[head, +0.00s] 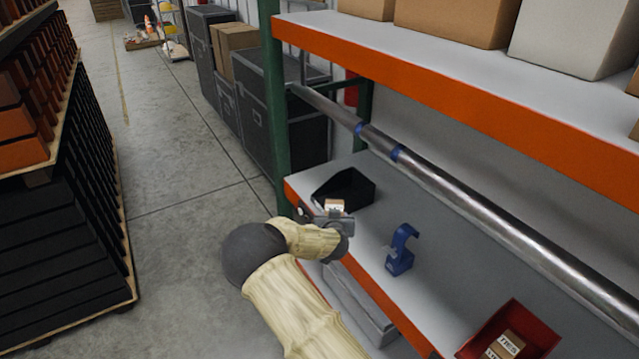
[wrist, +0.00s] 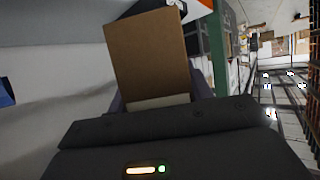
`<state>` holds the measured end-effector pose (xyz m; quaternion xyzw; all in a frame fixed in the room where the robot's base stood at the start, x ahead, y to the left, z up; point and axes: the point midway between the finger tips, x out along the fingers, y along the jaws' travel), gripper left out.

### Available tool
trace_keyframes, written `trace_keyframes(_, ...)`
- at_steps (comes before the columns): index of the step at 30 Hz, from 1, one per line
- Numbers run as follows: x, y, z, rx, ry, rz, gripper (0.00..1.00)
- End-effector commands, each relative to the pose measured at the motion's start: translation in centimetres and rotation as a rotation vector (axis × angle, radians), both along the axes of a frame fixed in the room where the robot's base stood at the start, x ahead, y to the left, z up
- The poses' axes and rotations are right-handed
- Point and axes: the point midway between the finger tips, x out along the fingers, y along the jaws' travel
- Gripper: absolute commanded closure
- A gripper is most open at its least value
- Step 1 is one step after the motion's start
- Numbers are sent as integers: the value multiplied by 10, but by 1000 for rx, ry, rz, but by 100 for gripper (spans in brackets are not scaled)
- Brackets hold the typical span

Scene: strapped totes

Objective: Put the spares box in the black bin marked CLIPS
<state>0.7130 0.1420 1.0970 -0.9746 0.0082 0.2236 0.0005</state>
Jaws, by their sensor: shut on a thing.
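My gripper (head: 333,216) is shut on a small brown cardboard box (head: 336,204) with a pale label, too small to read. In the wrist view the box (wrist: 150,60) stands up from between the jaws, its plain brown face toward the camera. A black open bin (head: 358,187) sits on the lower shelf at its left end. The gripper and box are at the bin's near side in the head view, overlapping its front edge. I cannot tell whether the box is above the bin or in front of it. No CLIPS marking is readable; my gripper hides part of the bin's front.
A blue tool-like object (head: 401,252) stands on the shelf (head: 450,265) right of my gripper. A metal pipe (head: 460,190) crosses above the shelf, under the orange upper beam (head: 450,85). A green post (head: 274,110) stands left.

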Motion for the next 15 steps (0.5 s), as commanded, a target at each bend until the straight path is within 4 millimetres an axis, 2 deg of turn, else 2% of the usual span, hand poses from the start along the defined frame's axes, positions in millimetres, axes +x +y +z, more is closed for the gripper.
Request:
trace_keyframes(1,-10,-16,-22,0,6,-1,76)
trace_keyframes(6,-49,-59,-73,-1,7,11,76)
trace_keyframes(12,-113,-109,-113,-1,8,9,76)
trace_keyframes(15,-145,-128,-122,-1,6,11,76)
